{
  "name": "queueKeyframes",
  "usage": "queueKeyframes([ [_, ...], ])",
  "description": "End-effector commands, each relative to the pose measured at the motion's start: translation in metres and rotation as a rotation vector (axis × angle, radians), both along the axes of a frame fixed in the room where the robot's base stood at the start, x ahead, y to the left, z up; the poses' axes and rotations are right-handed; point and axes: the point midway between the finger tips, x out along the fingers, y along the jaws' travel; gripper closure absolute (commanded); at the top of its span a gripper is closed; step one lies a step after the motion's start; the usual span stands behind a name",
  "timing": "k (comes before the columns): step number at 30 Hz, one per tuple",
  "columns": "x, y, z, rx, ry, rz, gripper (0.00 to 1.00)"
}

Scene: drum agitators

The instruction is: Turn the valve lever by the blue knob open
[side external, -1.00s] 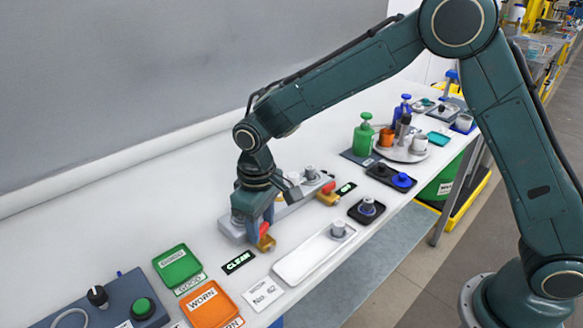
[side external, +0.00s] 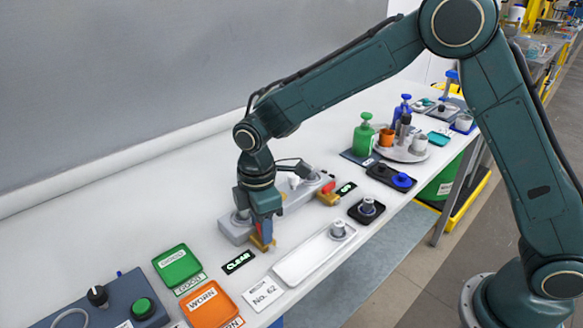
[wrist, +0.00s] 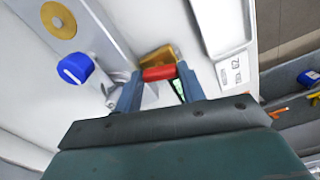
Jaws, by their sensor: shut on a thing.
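The grey valve block (side external: 238,230) lies on the white bench in the side external view. The blue knob (wrist: 75,68) stands on it in the wrist view; my gripper hides it in the side external view. My gripper (wrist: 155,76) is shut on the red grip (wrist: 160,73) of the near lever, beside the blue knob. A brass piece (wrist: 157,55) is just beyond the grip. In the side external view my gripper (side external: 264,238) points down at the block's near end, with a brass part (side external: 262,244) at its tips. The lever's pivot is mostly hidden.
A second lever with a red grip (side external: 328,187) is at the block's far end. A white tray (side external: 300,262) lies to the right, near the bench edge. The CLEAN label (side external: 239,262), green tray (side external: 176,265) and orange tray (side external: 210,306) are in front.

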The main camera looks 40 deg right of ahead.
Motion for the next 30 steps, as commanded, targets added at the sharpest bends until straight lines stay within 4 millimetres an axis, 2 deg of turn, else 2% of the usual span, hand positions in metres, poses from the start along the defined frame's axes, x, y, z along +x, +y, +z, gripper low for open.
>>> queueKeyframes([
  [6,0.0006,0.0009,0.0007,0.002,-0.003,0.164,0.83],
  [12,0.0005,0.0011,0.0008,0.002,-0.003,0.256,0.83],
  [29,0.0005,0.0014,0.0009,0.003,-0.004,0.299,0.83],
  [30,0.0005,0.0014,0.0009,0.003,-0.004,0.299,0.54],
])
